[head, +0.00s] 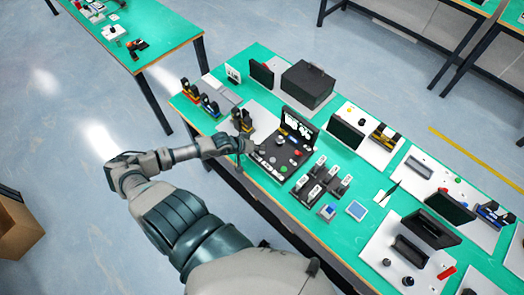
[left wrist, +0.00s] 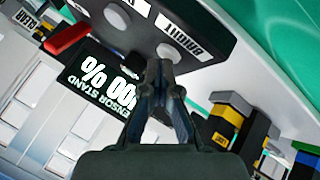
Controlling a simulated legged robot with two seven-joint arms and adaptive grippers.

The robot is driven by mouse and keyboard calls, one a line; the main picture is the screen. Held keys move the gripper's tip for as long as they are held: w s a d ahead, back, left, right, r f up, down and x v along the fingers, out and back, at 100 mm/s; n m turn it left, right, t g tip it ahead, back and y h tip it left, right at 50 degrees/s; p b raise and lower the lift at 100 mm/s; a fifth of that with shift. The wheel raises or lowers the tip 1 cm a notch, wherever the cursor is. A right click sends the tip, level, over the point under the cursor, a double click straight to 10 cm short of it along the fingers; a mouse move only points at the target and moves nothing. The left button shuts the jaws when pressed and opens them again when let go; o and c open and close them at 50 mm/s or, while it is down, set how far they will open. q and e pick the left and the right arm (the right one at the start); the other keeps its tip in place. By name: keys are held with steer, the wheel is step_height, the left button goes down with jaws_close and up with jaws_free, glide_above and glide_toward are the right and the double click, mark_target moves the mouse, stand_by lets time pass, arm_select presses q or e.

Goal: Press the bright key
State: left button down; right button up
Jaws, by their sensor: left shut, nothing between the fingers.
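In the left wrist view a dark panel carries a white label reading BRIGHT (left wrist: 183,36), seen upside down. A round grey key (left wrist: 171,53) sits beside this label. The tips of my left gripper (left wrist: 159,72) are shut and empty, and in the picture they overlap the edge of that key. I cannot tell whether they touch it. A black display reading SENSOR STAND and a percent value (left wrist: 98,82) is partly hidden by the fingers. In the head view my left gripper (head: 242,148) is over the near left part of the green table. My right gripper is not in view.
A second grey key (left wrist: 117,17) and a red bar (left wrist: 67,34) are close by. Yellow-and-black and blue-and-black blocks (left wrist: 226,122) stand to the right. In the head view a black console (head: 283,150) and several small devices crowd the green table (head: 262,52).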

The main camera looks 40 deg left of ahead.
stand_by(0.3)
arm_select(q)
steer(key=shift+d+r+p, duration=0.25)
steer(key=shift+r+p, duration=0.3)
steer(key=shift+r, duration=0.2)
steer(key=shift+r+p, duration=1.75)
steer(key=shift+r, duration=0.85)
steer(key=shift+f, duration=0.1)
